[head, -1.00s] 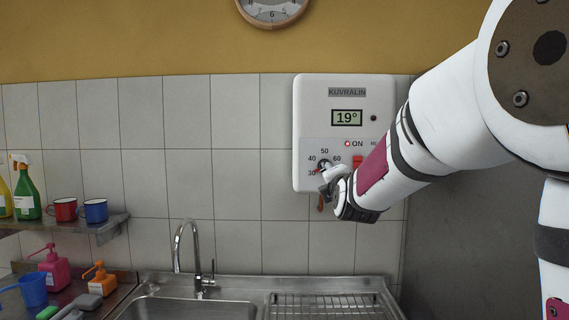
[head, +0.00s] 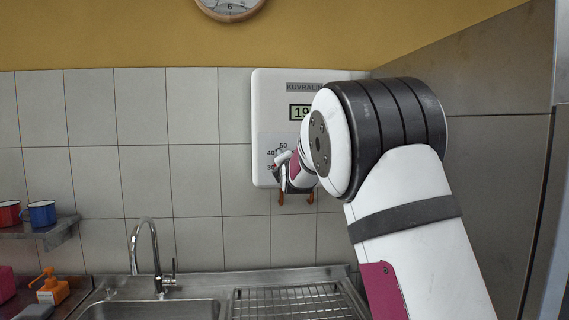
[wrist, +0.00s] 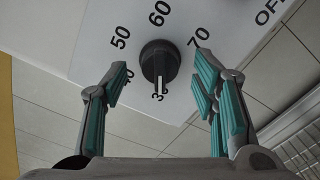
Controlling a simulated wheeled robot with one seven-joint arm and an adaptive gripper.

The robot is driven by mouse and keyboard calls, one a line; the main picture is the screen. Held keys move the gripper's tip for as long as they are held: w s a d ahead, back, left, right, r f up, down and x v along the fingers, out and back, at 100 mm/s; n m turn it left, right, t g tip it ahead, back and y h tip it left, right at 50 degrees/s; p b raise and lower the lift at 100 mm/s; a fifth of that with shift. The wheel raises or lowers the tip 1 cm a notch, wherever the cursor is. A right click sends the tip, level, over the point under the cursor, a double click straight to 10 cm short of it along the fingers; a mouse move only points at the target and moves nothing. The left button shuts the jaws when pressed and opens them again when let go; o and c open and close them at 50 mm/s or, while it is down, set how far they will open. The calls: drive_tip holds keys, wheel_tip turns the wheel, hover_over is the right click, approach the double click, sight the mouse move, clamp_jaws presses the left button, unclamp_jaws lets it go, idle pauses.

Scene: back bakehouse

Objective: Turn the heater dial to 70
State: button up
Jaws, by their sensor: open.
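The heater (head: 263,100) is a white box on the tiled wall. Its display is partly covered by my arm in the head view. The dial (wrist: 160,60) is a dark round knob in the wrist view, with a white pointer line at 30. The marks 40, 50, 60 and 70 (wrist: 198,37) run around it. My gripper (wrist: 161,62) is open, with one teal-padded finger on each side of the dial. I cannot tell whether either finger touches it. In the head view my gripper (head: 293,172) is at the heater's lower edge and mostly hides the dial.
An OFF mark (wrist: 268,12) is on the panel to the upper right. Below the heater are a sink with a tap (head: 150,250) and a drain rack (head: 295,303). A shelf (head: 45,230) with mugs is at left. A grey wall (head: 480,140) stands at right.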

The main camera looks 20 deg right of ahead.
drive_tip(key=shift+w+d, duration=0.1)
drive_tip(key=shift+w, duration=0.25)
drive_tip(key=c, duration=1.2)
drive_tip(key=shift+o, duration=0.2)
drive_tip(key=shift+m, duration=0.3)
